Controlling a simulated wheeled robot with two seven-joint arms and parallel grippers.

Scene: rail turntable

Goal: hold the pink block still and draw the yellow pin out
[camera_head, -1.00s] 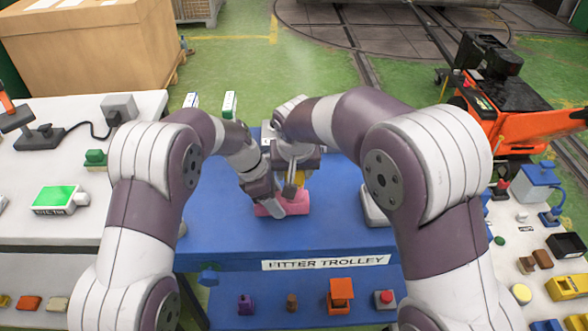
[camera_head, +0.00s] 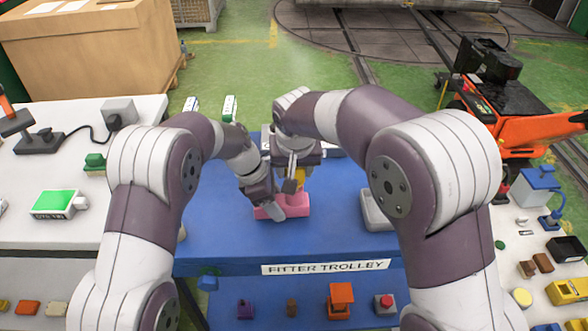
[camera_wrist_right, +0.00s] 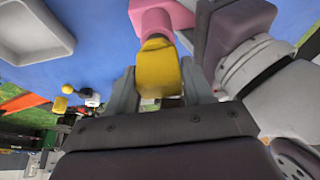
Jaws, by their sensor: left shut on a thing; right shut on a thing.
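The pink block (camera_head: 296,206) lies on the blue trolley top (camera_head: 225,225). My left gripper (camera_head: 273,207) is shut on the block from the left and hides part of it. The yellow pin (camera_head: 300,179) stands above the block. My right gripper (camera_head: 294,185) is shut on the pin from above. In the right wrist view the yellow pin (camera_wrist_right: 158,70) sits between the right fingers, with the pink block (camera_wrist_right: 160,18) just beyond its end. I cannot tell how much of the pin is inside the block.
A grey tray (camera_head: 374,213) lies right of the block. A sign reading FITTER TROLLEY (camera_head: 326,266) runs along the front edge. White benches stand left (camera_head: 30,150) and right (camera_head: 515,255), with small items. Blue surface is clear left of the block.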

